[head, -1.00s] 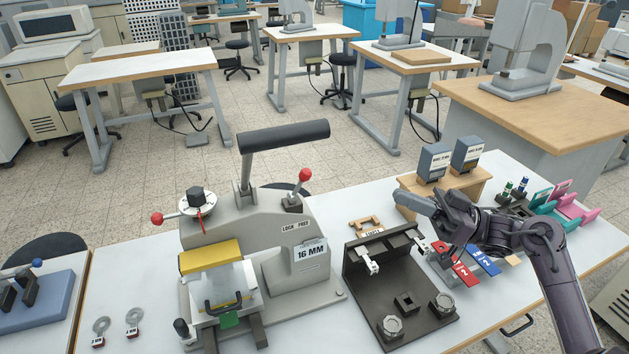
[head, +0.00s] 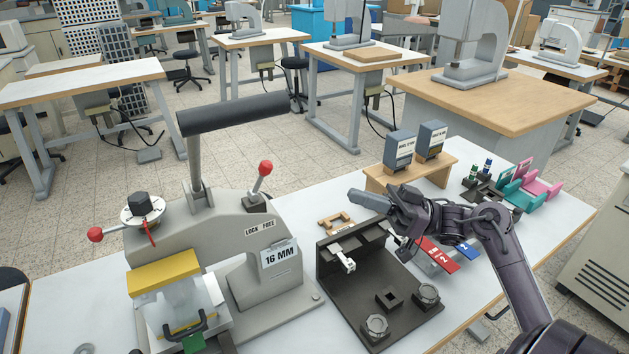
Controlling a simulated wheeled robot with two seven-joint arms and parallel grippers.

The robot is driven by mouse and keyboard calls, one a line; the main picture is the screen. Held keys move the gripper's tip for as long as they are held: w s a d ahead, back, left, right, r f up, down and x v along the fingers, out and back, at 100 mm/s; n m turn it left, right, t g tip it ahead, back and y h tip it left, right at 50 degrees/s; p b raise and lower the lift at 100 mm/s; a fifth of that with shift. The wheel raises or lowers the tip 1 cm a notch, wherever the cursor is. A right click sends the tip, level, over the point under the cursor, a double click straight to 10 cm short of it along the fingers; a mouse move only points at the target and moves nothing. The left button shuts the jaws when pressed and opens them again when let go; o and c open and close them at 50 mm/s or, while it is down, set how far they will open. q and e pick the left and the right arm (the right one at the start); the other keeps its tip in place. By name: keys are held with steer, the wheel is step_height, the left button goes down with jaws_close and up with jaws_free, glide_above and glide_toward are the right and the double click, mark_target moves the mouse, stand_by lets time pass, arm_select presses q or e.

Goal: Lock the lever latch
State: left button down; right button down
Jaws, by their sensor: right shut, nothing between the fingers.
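The grey stamping press (head: 215,235) stands at the left of the bench. Its lever latch (head: 258,191) is a short lever with a red ball knob (head: 265,168) on top of the press body, leaning slightly right. A label plate reading LOCK and FREE (head: 260,228) sits just below it. My right gripper (head: 362,198) is shut and empty. It is to the right of the latch, clearly apart from it, and appears above the black fixture. My left gripper is out of view.
The black fixture (head: 345,305) with two knobs stands right of the press. Behind it are a wooden stand (head: 376,180) with two grey boxes and red and blue pieces (head: 456,256). The press's large black handle (head: 232,114) rises left of the latch.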

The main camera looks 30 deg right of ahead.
steer(key=p, duration=0.5)
glide_toward(260, 179)
step_height(260, 179, up, 4)
steer(key=w+a, duration=0.2)
steer(key=shift+w+a+f, duration=0.1)
steer(key=shift+w+a, duration=0.35)
steer(key=shift+a, duration=0.25)
steer(key=shift+a+r+n+h+p, duration=0.1)
steer(key=shift+r+n+h+p, duration=0.2)
steer(key=shift+p, duration=0.25)
steer(key=shift+g, duration=0.4)
steer(key=shift+w+a+r+n+g+h+p, duration=0.1)
steer(key=shift+a+r+n+g+h+p, duration=0.6)
steer(key=shift+p, duration=0.75)
steer(key=shift+s+a+r+n+g+h+p, duration=0.1)
steer(key=shift+a+r+n+g+h+p, duration=0.2)
steer(key=shift+a+h+p, duration=0.9)
steer(key=shift+w+a+r+n+g+h+p, duration=0.1)
steer(key=shift+a+r+n+g+h+p, duration=0.4)
steer(key=shift+p, duration=1.15)
steer(key=shift+a, duration=0.15)
